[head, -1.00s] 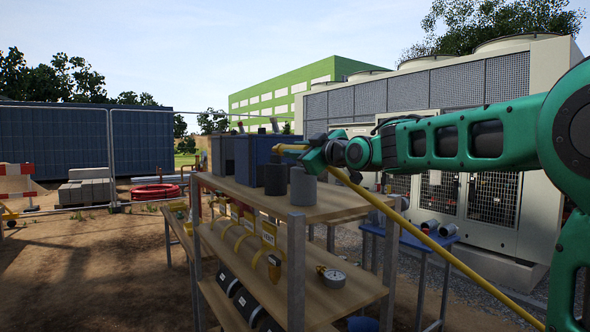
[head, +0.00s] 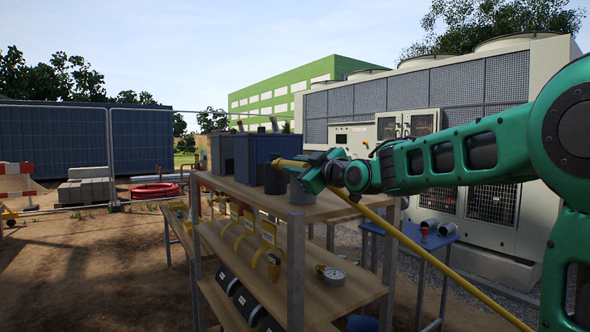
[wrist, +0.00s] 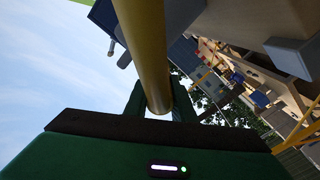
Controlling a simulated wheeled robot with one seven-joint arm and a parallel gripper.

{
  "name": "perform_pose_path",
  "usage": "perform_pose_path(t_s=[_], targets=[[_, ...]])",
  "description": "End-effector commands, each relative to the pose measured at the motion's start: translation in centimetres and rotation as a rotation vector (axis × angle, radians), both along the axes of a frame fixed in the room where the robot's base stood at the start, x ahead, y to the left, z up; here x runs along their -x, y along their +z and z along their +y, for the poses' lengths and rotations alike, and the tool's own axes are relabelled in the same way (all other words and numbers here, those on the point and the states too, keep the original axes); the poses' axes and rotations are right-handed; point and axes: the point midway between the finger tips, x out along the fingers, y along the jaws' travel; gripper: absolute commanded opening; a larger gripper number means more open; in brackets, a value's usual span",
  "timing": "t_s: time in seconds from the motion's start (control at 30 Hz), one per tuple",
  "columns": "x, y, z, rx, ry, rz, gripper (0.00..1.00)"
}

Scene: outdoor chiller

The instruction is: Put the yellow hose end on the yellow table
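The yellow hose end (head: 288,162) sticks out to the left of my gripper (head: 312,167) in the head view. My gripper is shut around the yellow hose, above the right end of a wooden shelf unit. The rest of the hose (head: 440,262) runs down to the right, below my arm. In the wrist view the hose (wrist: 148,45) passes between the fingers (wrist: 158,103). I cannot make out a yellow table for certain in either view.
The wooden shelf unit (head: 335,207) carries a blue box (head: 268,149) and dark cylinders close to my gripper. A gauge (head: 332,275) lies on its lower shelf. A blue table (head: 440,240) with pipe pieces stands right, before the chiller (head: 500,90). Open ground lies left.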

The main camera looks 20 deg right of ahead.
Motion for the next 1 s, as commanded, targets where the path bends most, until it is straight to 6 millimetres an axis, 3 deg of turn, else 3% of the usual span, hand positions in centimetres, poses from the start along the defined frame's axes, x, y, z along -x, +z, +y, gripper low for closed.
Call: perform_pose_path(t_s=[0.03,0.1,0.37,0.53,1.0], targets=[[0.0,0.0,0.0,0.0,0.0,0.0,0.32],[0.0,0.0,0.0,0.0,0.0,0.0,0.41],[0.0,0.0,0.0,0.0,0.001,0.001,0.41],[0.1,1.1,0.0,0.001,0.0,0.0,0.41],[8.7,0.9,-2.8,0.0,-0.001,0.001,0.41]])
